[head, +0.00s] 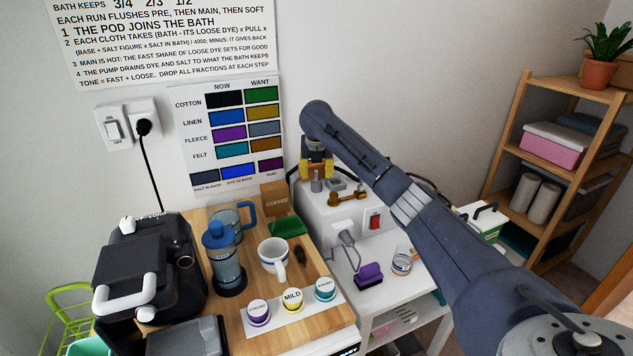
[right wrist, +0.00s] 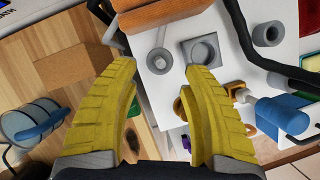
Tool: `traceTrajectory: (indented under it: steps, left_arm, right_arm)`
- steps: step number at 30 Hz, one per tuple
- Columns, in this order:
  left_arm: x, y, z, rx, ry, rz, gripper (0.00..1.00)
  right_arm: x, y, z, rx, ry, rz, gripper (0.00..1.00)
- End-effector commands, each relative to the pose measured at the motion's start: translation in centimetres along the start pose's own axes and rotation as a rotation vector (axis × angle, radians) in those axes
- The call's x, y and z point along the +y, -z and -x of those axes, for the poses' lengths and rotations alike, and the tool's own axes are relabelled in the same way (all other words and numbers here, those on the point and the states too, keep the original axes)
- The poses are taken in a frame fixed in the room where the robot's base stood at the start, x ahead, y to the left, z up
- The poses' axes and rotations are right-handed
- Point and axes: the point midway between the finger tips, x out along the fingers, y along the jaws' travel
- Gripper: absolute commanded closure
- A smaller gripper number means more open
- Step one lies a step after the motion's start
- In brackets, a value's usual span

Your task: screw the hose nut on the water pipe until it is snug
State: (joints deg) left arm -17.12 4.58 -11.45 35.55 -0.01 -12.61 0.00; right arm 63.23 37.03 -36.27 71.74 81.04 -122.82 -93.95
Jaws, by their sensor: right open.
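My right gripper (head: 318,172) reaches in over the back of the white cabinet (head: 325,215). In the right wrist view its yellow fingers (right wrist: 160,75) are spread apart, with nothing between the tips. A grey hollow cylinder (right wrist: 268,33) stands farther right. A brass fitting (head: 347,198) lies to the right of the gripper in the head view. I cannot tell which part is the hose nut or the water pipe. My left gripper is out of view.
A black hose (right wrist: 245,45) curves past the right finger. A red switch (head: 374,219) is on the cabinet front. Shelves (head: 515,150) stand at right.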

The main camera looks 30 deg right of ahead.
Motion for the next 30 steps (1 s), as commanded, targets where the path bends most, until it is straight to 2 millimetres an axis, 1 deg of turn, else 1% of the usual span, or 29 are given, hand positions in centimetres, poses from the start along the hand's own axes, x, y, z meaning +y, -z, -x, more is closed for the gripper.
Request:
traceTrajectory:
  steps: [1,6,12,18,27,28,30]
  left_arm:
    - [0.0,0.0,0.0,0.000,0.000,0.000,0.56]
    - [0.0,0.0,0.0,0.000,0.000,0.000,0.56]
    - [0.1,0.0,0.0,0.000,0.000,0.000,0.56]
    - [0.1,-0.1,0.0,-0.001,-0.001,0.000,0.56]
    - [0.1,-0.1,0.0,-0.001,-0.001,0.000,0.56]
    - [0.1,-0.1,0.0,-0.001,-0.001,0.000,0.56]
    - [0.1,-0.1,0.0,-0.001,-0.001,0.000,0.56]
  right_arm:
    - [0.1,0.1,-0.8,0.003,0.000,-0.001,0.54]
    - [0.0,0.1,-3.0,0.002,0.001,-0.001,0.54]
    - [0.1,0.0,-4.6,0.001,-0.001,0.000,0.54]
    - [0.0,0.0,-5.3,0.000,0.000,0.000,0.54]
    - [0.0,0.0,-5.4,0.000,0.000,0.000,0.54]
    - [0.0,0.0,-5.4,0.000,0.000,0.000,0.53]
    - [0.0,0.0,-5.4,0.000,0.000,0.000,0.61]
